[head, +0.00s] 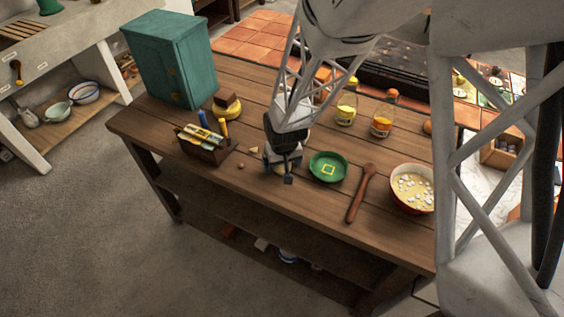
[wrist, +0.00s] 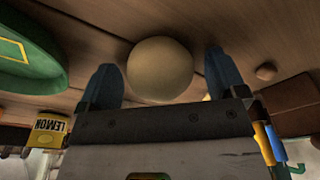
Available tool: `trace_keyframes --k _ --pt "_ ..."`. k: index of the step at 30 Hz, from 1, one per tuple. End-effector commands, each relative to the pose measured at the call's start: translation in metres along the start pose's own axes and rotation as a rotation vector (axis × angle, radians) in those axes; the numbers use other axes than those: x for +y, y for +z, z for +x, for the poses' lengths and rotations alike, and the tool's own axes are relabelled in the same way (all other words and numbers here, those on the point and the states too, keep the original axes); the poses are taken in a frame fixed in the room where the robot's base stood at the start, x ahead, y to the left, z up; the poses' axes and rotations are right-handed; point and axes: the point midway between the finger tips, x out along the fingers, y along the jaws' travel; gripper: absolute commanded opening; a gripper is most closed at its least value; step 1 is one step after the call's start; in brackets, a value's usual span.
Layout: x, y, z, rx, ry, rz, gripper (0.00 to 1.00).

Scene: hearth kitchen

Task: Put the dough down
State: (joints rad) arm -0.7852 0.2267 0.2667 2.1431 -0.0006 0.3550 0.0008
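A round, pale beige ball of dough (wrist: 160,68) shows in the wrist view between the two dark fingers of my gripper (wrist: 163,74). The fingers are spread wide. A gap shows between the dough and the right finger, and the left finger is very close to it. In the head view my gripper (head: 281,172) points down low over the middle of the wooden table (head: 215,185), left of a green plate (head: 328,167). I cannot tell whether the dough rests fully on the table.
A wooden caddy (head: 205,150) stands left of the gripper, with a small ball (head: 240,166) between them. A wooden spoon (head: 361,193) and a bowl (head: 412,189) lie to the right. Jars (head: 346,110) stand behind; a teal cabinet (head: 172,62) stands back left. The front edge is clear.

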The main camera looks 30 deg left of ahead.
Motion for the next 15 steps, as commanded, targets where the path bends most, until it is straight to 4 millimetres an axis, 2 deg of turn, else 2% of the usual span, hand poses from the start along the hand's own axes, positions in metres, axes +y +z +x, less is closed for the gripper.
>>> trace_keyframes --k 8,15 --pt "0.000 0.000 -0.002 0.000 0.000 0.000 0.91" --pt "0.000 -0.001 -0.012 0.002 0.000 0.000 0.91"
